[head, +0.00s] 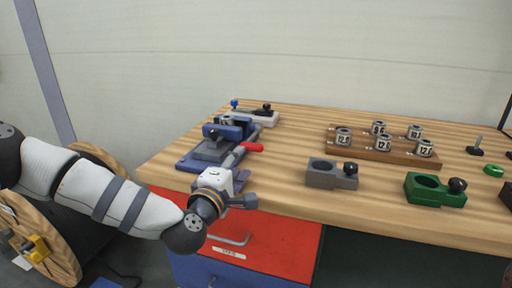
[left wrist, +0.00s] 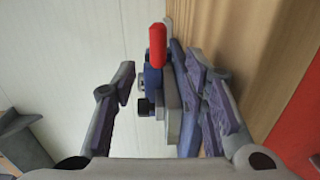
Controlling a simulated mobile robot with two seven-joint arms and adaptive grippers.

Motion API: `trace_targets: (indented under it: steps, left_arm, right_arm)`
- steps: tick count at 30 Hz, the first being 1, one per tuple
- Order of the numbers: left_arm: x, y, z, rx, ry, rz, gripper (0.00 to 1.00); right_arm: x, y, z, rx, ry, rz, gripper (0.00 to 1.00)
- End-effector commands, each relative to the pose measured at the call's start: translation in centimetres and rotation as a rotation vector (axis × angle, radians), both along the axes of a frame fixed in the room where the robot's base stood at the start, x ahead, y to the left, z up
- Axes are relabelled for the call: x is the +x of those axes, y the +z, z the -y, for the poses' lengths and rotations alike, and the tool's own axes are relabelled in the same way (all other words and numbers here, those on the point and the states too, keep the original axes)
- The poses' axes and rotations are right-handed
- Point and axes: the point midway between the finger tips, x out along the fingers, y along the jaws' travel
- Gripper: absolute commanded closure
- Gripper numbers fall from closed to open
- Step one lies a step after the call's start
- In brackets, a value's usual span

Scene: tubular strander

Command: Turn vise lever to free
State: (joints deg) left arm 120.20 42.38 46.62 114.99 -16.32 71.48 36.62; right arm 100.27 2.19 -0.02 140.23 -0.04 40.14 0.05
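The blue and grey vise (head: 208,152) sits on the left end of the wooden bench. Its lever has a red handle (head: 252,147) that points right in the head view. In the left wrist view the red handle (left wrist: 158,42) stands upright beyond my fingers, with part of the vise (left wrist: 172,92) below it. My left gripper (head: 240,183) is at the bench's front edge, on the near side of the vise. Its fingers (left wrist: 162,80) are spread open and nothing is held between them; they are apart from the red handle. My right gripper is not in view.
A grey holder (head: 320,176) and a green holder (head: 422,193) with black knobs stand right of the vise. Behind them a wooden rack (head: 366,156) carries several numbered metal dies. A red drawer (head: 275,245) is under the front edge. Bench top between vise and rack is clear.

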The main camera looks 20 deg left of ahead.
Motion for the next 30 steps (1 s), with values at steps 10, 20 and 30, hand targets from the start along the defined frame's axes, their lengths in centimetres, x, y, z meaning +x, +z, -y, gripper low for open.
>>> trace_targets:
  steps: [10, 20, 30]
  left_arm:
    - [8.3, -0.9, 0.3, 0.002, 0.000, -0.007, 0.60]
    - [10.4, -0.6, 0.5, 0.002, -0.004, -0.005, 0.60]
    - [10.3, -0.6, 0.5, 0.003, -0.003, -0.005, 1.00]
  right_arm:
    - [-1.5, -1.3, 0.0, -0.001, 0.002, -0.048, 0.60]
    - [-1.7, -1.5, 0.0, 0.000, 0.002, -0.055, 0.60]
    - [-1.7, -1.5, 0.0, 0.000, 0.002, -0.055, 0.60]
